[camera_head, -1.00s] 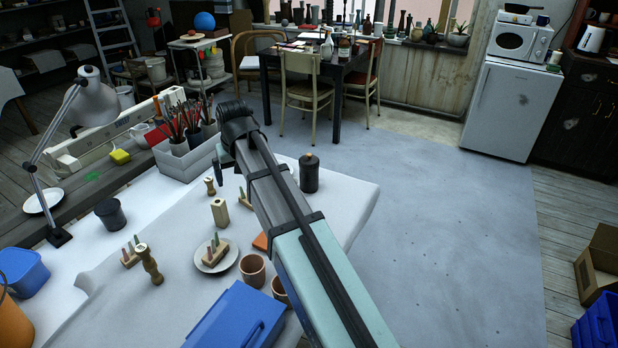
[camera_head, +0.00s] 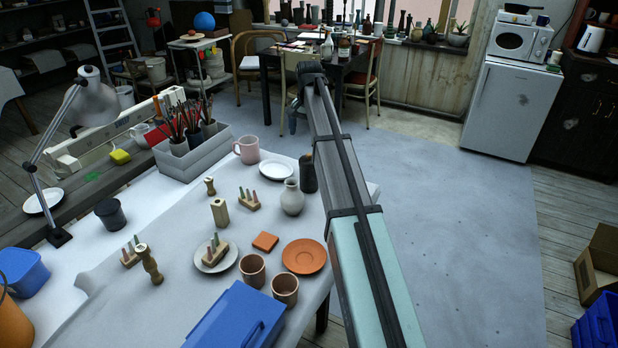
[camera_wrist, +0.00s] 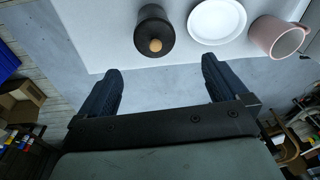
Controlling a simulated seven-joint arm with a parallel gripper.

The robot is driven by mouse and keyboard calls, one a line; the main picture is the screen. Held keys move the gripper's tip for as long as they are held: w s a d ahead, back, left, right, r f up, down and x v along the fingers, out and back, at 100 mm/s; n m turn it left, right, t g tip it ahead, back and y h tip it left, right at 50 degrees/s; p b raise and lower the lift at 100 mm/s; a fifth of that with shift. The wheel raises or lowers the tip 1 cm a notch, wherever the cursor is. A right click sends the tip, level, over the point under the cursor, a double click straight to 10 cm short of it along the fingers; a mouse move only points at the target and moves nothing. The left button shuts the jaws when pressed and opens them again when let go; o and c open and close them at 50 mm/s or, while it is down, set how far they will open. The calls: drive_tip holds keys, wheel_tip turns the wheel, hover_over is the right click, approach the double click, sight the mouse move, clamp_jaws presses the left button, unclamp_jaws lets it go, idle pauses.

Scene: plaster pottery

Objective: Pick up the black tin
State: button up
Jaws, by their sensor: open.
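A black tin (camera_head: 308,176) with a round wooden knob stands upright near the far right edge of the table, partly hidden behind my arm in the head view. In the wrist view the black tin (camera_wrist: 154,33) is beyond my fingertips, between the lines of the two fingers and nearer the left one. My gripper (camera_wrist: 161,66) is open, with nothing between its fingers. In the head view it is mostly hidden by my arm.
A grey vase (camera_head: 291,197) stands just left of the tin. A white plate (camera_head: 277,170) and a pink mug (camera_head: 247,150) are nearby. An orange saucer (camera_head: 304,256), two brown cups and a blue box (camera_head: 236,318) are nearer.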

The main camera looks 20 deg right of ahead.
sight(308, 157)
drive_tip(key=f+m, duration=0.4)
drive_tip(key=f+m+g, duration=0.1)
drive_tip(key=f+m, duration=0.8)
drive_tip(key=shift+w+d+f, duration=0.1)
drive_tip(key=shift+w+d, duration=0.1)
drive_tip(key=shift+w, duration=0.15)
idle(0.7)
drive_tip(key=shift+c, duration=0.5)
drive_tip(key=c, duration=1.7)
drive_tip(key=shift+c, duration=0.2)
